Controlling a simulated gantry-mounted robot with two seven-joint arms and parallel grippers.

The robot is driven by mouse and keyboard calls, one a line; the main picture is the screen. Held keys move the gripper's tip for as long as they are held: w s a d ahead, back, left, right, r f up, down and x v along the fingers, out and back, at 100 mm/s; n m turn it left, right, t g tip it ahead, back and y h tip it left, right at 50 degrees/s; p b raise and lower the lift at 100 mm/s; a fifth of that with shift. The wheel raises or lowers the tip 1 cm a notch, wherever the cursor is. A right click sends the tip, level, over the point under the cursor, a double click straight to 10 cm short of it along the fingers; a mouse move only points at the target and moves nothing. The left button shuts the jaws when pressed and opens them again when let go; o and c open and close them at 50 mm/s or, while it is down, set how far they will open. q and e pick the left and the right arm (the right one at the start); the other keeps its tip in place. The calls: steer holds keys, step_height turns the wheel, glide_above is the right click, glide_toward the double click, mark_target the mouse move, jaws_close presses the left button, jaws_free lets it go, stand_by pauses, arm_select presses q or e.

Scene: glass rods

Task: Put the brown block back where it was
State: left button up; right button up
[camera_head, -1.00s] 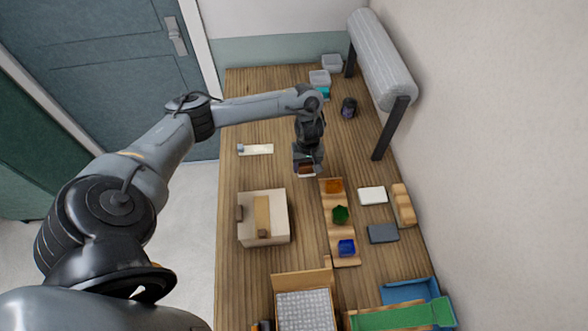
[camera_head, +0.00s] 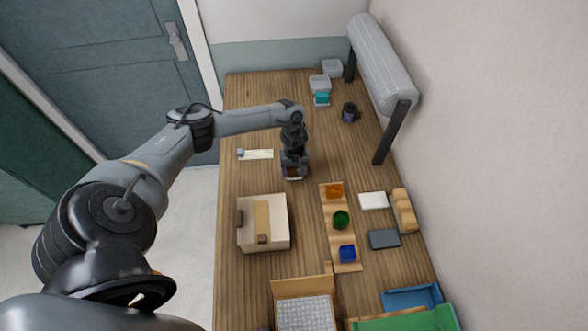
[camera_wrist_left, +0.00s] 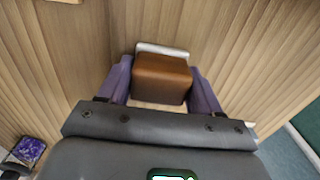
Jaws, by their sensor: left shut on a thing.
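My left gripper (camera_head: 293,172) is shut on the brown block (camera_wrist_left: 161,78), which sits between the two purple fingers in the left wrist view. A pale, thin edge shows just beyond the block there; I cannot tell whether the block touches it. In the head view the gripper points down over the table, above and right of the beige box (camera_head: 280,220) and left of the wooden strip with the glass pieces. The block is mostly hidden by the gripper in the head view. My right gripper is not in view.
The wooden strip (camera_head: 343,227) bears an orange (camera_head: 335,190), a green (camera_head: 341,219) and a blue glass piece (camera_head: 347,253). A white pad (camera_head: 373,201) and a dark pad (camera_head: 384,239) lie to its right. A roll on a stand (camera_head: 382,65) rises at the back right.

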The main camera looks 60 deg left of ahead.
arm_select(q)
steer(key=shift+f, duration=0.1)
steer(key=o, duration=0.9)
steer(key=shift+o, duration=0.2)
step_height(320, 180, up, 11)
steer(key=shift+w+r+p, duration=0.1)
steer(key=shift+p, duration=0.6)
steer(key=shift+r, duration=0.55)
